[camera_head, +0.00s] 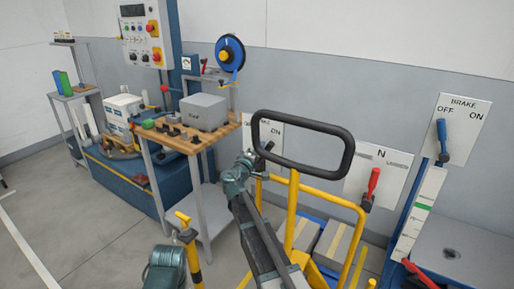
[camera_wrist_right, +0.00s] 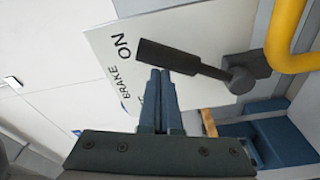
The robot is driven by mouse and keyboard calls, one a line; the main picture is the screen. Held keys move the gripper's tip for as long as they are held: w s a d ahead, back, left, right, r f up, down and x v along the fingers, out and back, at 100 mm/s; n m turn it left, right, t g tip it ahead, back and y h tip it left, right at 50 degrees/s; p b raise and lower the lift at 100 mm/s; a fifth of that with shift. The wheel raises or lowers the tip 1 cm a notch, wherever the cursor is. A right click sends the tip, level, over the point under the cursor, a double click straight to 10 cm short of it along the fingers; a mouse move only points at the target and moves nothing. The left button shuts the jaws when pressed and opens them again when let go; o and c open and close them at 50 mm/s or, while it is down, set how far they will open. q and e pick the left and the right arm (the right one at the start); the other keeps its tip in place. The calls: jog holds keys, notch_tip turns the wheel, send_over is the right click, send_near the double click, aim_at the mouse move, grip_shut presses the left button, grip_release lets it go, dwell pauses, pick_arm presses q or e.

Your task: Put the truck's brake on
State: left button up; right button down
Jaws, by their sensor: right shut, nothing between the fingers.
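The truck (camera_head: 295,205) has a yellow frame and a black loop handle (camera_head: 345,150). Behind the handle is a white brake plate (camera_head: 277,127), partly hidden by the handle and my right arm. In the right wrist view the plate (camera_wrist_right: 103,40) reads BRAKE and ON. Its dark lever (camera_wrist_right: 175,56) pivots at the right, and its free end lies beside ON. My right gripper (camera_head: 256,158) is shut and empty; its fingers (camera_wrist_right: 160,75) are just beside the lever, close to it, and cover part of the plate. Contact cannot be told.
An N plate (camera_head: 364,172) with a red lever (camera_head: 372,185) is between. A wooden-topped bench (camera_head: 215,137) stands at the left. A yellow bar (camera_wrist_right: 285,38) lies close to the lever pivot.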

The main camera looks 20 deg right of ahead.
jog(key=shift+s+d, duration=0.1)
jog(key=shift+s, duration=0.05)
dwell(0.5)
jog(key=w+a+r+p, duration=0.1)
jog(key=w+r+p, duration=0.1)
jog(key=w, duration=0.1)
jog(key=v, duration=1)
jog(key=shift+w+a+f+b, duration=0.2)
jog(key=shift+a+f+b, duration=0.1)
jog(key=shift+b, duration=0.1)
